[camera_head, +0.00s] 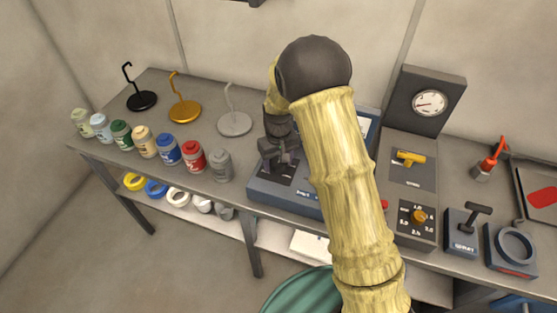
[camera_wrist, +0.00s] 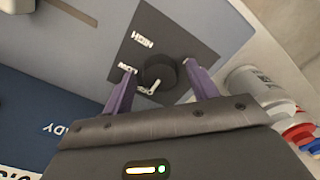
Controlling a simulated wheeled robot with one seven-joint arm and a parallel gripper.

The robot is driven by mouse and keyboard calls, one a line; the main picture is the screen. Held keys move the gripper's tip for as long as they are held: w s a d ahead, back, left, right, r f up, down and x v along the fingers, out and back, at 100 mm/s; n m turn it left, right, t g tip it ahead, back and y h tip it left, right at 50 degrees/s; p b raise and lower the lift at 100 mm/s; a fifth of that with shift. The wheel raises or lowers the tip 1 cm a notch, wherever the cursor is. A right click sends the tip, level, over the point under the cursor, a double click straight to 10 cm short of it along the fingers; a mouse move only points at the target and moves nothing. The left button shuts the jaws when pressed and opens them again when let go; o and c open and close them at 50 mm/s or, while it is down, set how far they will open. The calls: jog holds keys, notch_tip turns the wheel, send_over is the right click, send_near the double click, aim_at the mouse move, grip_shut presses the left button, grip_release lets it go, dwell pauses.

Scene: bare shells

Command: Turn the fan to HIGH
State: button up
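A dark round knob (camera_wrist: 158,70) sits on a dark square panel (camera_wrist: 185,35) in the wrist view. White lettering around it includes what reads as HIGH at the panel's far side and LOW nearer. A white mark shows at the knob's near edge; I cannot tell whether it is a pointer or a label. My gripper (camera_wrist: 161,74) is open, its two purple fingers on either side of the knob, with no clear contact. In the head view my gripper (camera_head: 279,157) is over the left part of the blue-grey box (camera_head: 264,195) and hides the knob.
Several paint jars, including a grey jar (camera_head: 221,166) and a red jar (camera_head: 192,157), stand left of the box. Hooked stands are behind them, including a grey stand (camera_head: 234,123). A gauge box (camera_head: 428,100) and a dial panel (camera_head: 417,222) are to the right.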

jog(key=c, duration=0.9)
